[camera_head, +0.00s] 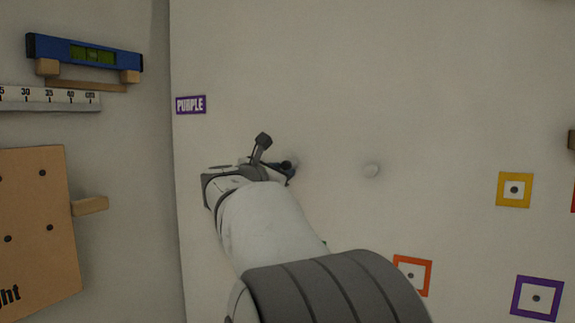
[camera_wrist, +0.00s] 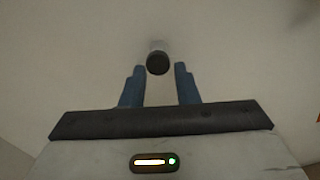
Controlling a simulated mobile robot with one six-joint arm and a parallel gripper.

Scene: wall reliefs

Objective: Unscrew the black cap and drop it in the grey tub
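The black cap (camera_wrist: 158,62) shows end-on in the wrist view, on a pale stub on the wall. My gripper (camera_wrist: 159,69) is open, with one blue finger on each side of the cap. Gaps show between the cap and both fingers, so it is not gripped. In the head view my gripper (camera_head: 278,166) is close to the pale wall panel, left of centre, and my arm hides part of that area. The grey tub is in neither view.
A bare pale knob (camera_head: 371,170) is on the panel to the right. Coloured square frames, such as the yellow one (camera_head: 514,190), are at lower right. A PURPLE label (camera_head: 191,104), a blue spirit level (camera_head: 84,53) and a wooden pegboard (camera_head: 35,230) are at left.

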